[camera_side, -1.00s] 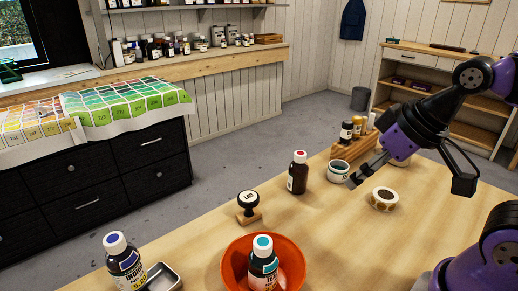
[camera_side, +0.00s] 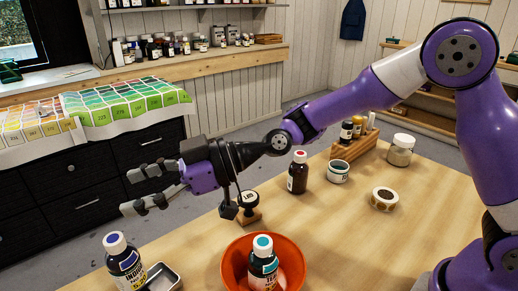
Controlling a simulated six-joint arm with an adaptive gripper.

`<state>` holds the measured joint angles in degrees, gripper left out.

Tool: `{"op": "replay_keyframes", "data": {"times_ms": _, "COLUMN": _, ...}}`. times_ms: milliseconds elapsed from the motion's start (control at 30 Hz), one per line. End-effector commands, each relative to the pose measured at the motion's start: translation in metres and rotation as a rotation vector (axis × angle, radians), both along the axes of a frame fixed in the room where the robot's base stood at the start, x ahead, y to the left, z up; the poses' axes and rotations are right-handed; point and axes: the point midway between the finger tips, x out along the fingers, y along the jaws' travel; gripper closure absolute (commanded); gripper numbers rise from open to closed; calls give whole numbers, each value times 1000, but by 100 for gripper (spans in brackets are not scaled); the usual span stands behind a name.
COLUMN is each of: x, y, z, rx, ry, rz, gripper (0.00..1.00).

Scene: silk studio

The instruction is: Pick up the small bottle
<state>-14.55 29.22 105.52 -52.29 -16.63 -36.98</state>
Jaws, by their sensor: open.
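Several bottles stand on the table. A dark bottle with a white cap and blue top (camera_side: 126,266) stands at the front left. A bottle with a teal-topped cap (camera_side: 263,268) stands in an orange bowl (camera_side: 234,283). A brown bottle with a red-topped cap (camera_side: 297,178) stands farther back. Small bottles (camera_side: 346,132) stand in a wooden rack. I cannot tell which one is the small bottle of the task. My gripper (camera_side: 136,192) is open and empty, its fingers pointing left, above and behind the blue-topped bottle in the picture and apart from it.
A small metal tray (camera_side: 177,279) lies right of the blue-topped bottle. A green-filled jar (camera_side: 338,172), a round tub (camera_side: 384,199) and a glass jar (camera_side: 400,152) stand right. The table's right front is clear.

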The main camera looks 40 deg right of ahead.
Motion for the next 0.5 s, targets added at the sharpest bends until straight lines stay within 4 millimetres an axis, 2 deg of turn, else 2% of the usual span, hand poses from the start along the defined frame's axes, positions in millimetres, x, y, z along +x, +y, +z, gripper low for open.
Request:
{"op": "replay_keyframes", "data": {"times_ms": 33, "x": 1, "y": 12, "z": -7, "rx": 54, "ry": -9, "rz": 21, "gripper": 30}}
{"op": "replay_keyframes", "data": {"times_ms": 100, "x": 3, "y": 22, "z": -10, "rx": 124, "ry": -28, "rz": 31, "gripper": 30}}
{"op": "replay_keyframes", "data": {"times_ms": 200, "x": 5, "y": 30, "z": -13, "rx": 185, "ry": -43, "rz": 35, "gripper": 30}}
{"op": "replay_keyframes", "data": {"times_ms": 333, "x": 6, "y": 32, "z": -22, "rx": 211, "ry": -47, "rz": 33, "gripper": 30}}
{"op": "replay_keyframes", "data": {"times_ms": 500, "x": 6, "y": 32, "z": -43, "rx": 210, "ry": -46, "rz": 33, "gripper": 30}}
